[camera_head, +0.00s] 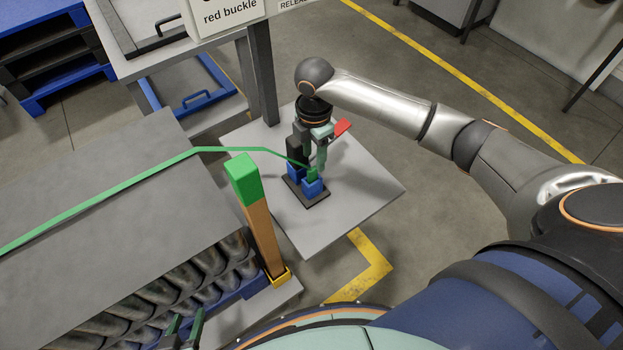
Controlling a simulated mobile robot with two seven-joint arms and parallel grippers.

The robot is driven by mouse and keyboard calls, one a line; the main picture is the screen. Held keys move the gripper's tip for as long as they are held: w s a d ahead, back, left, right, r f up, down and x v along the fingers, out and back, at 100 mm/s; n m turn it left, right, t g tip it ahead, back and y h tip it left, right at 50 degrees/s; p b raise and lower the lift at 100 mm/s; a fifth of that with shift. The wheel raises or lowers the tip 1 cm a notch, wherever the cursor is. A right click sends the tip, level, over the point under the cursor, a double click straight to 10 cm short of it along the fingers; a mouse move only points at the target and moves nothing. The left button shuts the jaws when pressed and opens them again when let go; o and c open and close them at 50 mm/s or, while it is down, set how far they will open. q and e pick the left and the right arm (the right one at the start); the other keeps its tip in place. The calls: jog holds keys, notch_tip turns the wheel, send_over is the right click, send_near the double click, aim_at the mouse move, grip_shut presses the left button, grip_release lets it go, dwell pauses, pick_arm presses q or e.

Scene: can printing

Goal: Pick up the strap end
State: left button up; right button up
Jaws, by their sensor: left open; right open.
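A green strap (150,172) runs from the left edge across the grey top of the stack, past the green-capped post. Its end (312,174) sits at a small blue holder (312,188) on the light grey plate. My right gripper (321,160) is open, pointing down just above the strap end. Whether its fingers touch the strap I cannot tell. A red piece (342,128) sticks out beside this gripper, partly hidden by it. My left gripper (183,328) shows only its teal fingertips at the bottom edge, open and apart from the strap.
The post (262,225) stands at the corner of the can stack (170,285), between my two grippers. A "red buckle" sign (230,14) and a grey upright stand behind the plate (350,200). The plate's right part is bare.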

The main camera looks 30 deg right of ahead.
aim_at(312, 169)
jog(key=shift+w+a+f+b, duration=0.1)
jog(key=shift+f+b, duration=0.15)
jog(key=shift+f, duration=1.35)
jog(key=shift+w+f+b, duration=0.1)
jog(key=shift+f+b, duration=0.1)
jog(key=shift+f, duration=1.4)
jog(key=shift+c, duration=0.2)
grip_shut()
